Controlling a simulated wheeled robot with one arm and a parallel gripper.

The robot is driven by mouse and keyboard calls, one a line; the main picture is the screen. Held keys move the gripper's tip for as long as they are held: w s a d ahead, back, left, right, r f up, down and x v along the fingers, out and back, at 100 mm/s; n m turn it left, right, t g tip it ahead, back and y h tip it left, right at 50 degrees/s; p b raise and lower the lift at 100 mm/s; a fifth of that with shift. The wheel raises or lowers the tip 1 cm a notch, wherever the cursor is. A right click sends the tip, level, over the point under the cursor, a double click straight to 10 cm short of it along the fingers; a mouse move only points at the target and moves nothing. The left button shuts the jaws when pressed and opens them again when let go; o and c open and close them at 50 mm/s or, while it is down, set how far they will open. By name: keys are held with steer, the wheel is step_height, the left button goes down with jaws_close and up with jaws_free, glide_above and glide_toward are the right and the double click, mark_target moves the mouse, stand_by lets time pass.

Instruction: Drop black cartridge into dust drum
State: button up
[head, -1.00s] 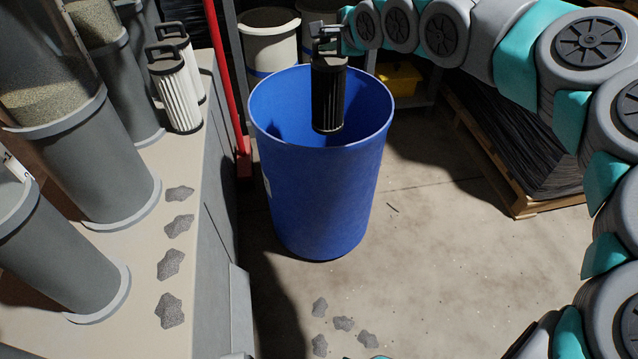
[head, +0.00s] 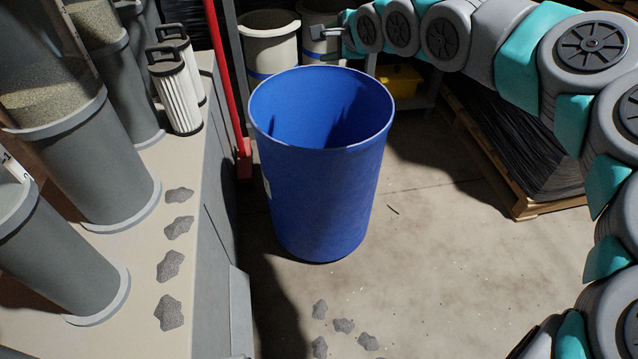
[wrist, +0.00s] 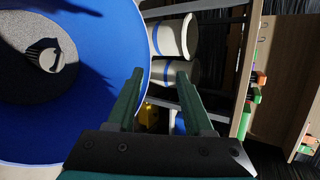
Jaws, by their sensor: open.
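The blue dust drum (head: 320,195) stands upright on the floor, its open top facing up. My gripper (head: 325,36) is above the drum's far rim, open and empty. In the wrist view its two fingers (wrist: 157,82) are spread apart with nothing between them. The wrist view also looks into the blue drum (wrist: 115,120), where a dark and pale shape (wrist: 48,56) lies on grey dust at the bottom. It looks like the black cartridge seen from its end. In the head view the drum's near wall hides the bottom.
Two white pleated cartridges (head: 178,95) stand on the bench (head: 140,270) at left, beside grey dust canisters (head: 85,165) and dust clumps. A red post (head: 228,85) stands behind the bench. Pale bins (head: 270,45) and a yellow box (head: 400,80) are behind the drum.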

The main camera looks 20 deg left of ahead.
steer(key=v, duration=0.7)
steer(key=shift+s+d+r, duration=0.2)
steer(key=shift+r, duration=0.05)
steer(key=s+d+f+n+g+h+p, duration=0.2)
steer(key=s+d+f+n+h+p, duration=0.15)
steer(key=s+d, duration=0.85)
steer(key=s+d+f+n+g+h+p, duration=0.25)
steer(key=s+d+f+n+h, duration=0.25)
steer(key=s+d, duration=0.65)
steer(key=s+d+f+n+g, duration=0.1)
steer(key=s+d+f+g, duration=0.1)
steer(key=s+d, duration=0.3)
steer(key=s+d+f+n+g+p, duration=0.1)
steer(key=s+d, duration=0.4)
steer(key=s, duration=0.5)
steer(key=shift+d+f+n+g, duration=0.2)
steer(key=shift+f+n+g, duration=0.25)
steer(key=shift+g, duration=0.6)
steer(key=shift+a+f+h, duration=0.1)
steer(key=shift+a+h, duration=0.05)
steer(key=shift+h, duration=0.1)
